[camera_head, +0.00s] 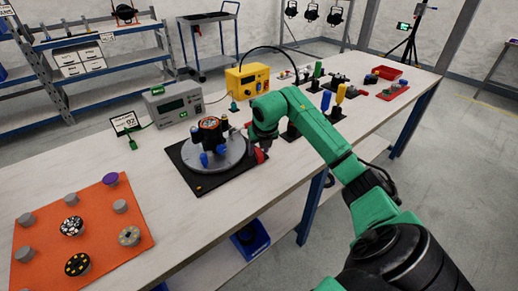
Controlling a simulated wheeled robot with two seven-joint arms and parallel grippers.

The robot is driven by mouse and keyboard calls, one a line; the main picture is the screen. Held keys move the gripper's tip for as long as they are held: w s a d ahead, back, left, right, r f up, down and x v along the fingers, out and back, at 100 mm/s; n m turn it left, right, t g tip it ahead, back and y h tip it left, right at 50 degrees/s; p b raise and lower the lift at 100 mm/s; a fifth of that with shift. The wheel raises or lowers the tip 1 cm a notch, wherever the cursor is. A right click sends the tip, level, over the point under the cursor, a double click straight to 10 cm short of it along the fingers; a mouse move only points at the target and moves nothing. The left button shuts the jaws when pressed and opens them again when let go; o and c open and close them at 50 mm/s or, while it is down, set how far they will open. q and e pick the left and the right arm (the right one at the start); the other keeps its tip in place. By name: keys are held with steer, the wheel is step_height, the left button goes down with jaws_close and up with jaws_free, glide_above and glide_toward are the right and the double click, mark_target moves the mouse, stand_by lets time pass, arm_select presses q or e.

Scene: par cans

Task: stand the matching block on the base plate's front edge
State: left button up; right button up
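The black base plate (205,187) lies on the long wooden table, with a round grey disc (232,166) on it. A dark round part with an orange top (210,128) stands on the disc. Small blue pieces (204,159) stand at the disc's front. A tiny yellowish spot shows near the plate's front corner. I cannot tell which piece is the matching block. My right gripper (262,153) points down at the plate's right side, beside the disc; its fingers are small and partly hidden by my green arm, so its opening is unclear. My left gripper is out of view.
An orange mat (98,205) with several round parts lies at the left. A grey meter box (172,104) and a yellow box (247,82) stand behind the plate. Coloured-handled tools (340,94) and a red tray (387,73) are farther right. Bare table lies between mat and plate.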

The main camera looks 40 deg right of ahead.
steer(key=shift+r, duration=0.25)
steer(key=shift+s+r, duration=0.1)
steer(key=shift+r, duration=0.25)
steer(key=v, duration=1.1)
steer(key=shift+s+a, duration=0.1)
